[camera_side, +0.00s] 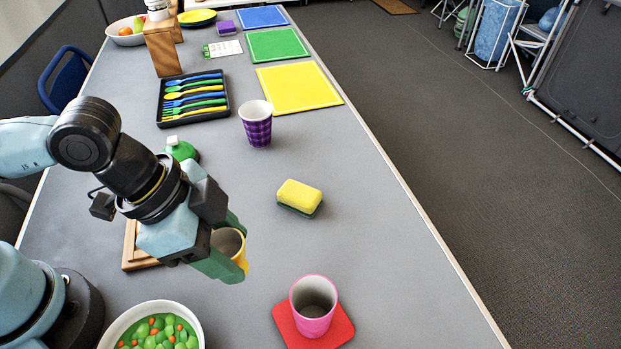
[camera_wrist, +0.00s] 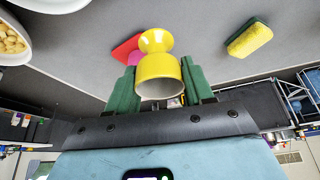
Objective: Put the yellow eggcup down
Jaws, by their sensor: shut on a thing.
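The yellow eggcup (camera_side: 241,258) is between the green fingers of my gripper (camera_side: 229,249) in the side view, partly hidden by them. In the wrist view the eggcup (camera_wrist: 158,72) shows whole between the two green fingertips (camera_wrist: 158,88), which are shut on it. It is held tilted, and it appears to be above the grey table (camera_side: 345,215), though the exact height is hard to tell.
A pink cup (camera_side: 313,306) stands on a red mat (camera_side: 342,333) to the right. A sponge (camera_side: 299,196), purple cup (camera_side: 256,125), green bottle (camera_side: 181,150), cutlery tray (camera_side: 161,112) and vegetable bowl (camera_side: 110,335) surround my gripper. Table between sponge and gripper is clear.

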